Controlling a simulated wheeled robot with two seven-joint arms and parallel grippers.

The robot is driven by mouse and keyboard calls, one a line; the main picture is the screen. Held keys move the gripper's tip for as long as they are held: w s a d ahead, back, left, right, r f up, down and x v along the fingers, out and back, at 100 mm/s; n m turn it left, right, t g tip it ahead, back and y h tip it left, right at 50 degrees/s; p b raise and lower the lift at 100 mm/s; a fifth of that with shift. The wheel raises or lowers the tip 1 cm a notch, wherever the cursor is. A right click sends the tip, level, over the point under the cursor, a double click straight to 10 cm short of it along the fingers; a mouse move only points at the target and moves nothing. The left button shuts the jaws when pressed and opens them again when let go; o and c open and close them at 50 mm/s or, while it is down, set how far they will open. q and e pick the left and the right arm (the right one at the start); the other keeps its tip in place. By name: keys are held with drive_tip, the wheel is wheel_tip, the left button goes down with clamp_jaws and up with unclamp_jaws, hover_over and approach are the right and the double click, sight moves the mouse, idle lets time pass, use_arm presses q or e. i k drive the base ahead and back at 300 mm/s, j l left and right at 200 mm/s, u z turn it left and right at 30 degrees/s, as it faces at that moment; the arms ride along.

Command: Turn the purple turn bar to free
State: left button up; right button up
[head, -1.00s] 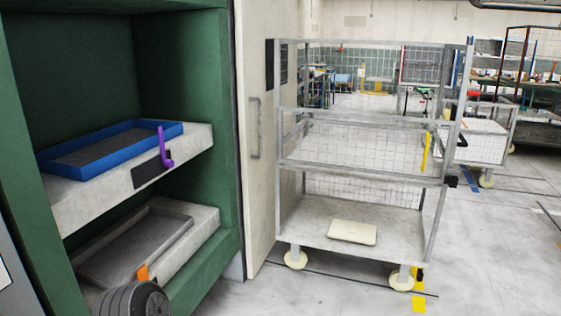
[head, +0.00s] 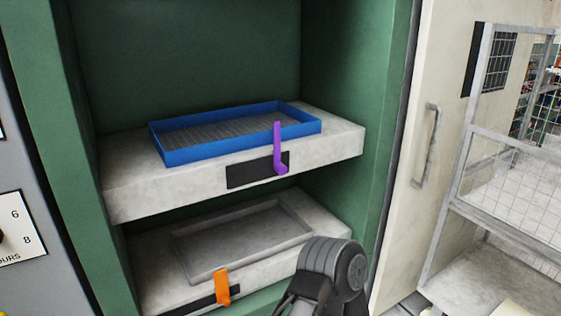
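The purple turn bar (head: 278,148) stands upright on the black plate at the front of the upper grey shelf. Its upper part rises in front of the blue tray (head: 190,154), which lies on that shelf. A dark rounded part of one of my arms shows at the bottom, in front of the lower shelf and below the purple bar. No fingertips of either gripper are in view.
The lower shelf (head: 150,285) has a grey recess and an orange bar (head: 222,286) at its front. Green cabinet walls (head: 340,90) stand on both sides. A pale door (head: 410,230) with a handle and a wire cart (head: 505,205) are at the right. A dial panel (head: 15,228) is at the left.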

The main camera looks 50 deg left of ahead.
sight(279, 167)
drive_tip(key=i+l+u, duration=0.25)
drive_tip(key=i+u, duration=0.2)
drive_tip(key=i+l+u, duration=0.95)
drive_tip(key=k, duration=0.1)
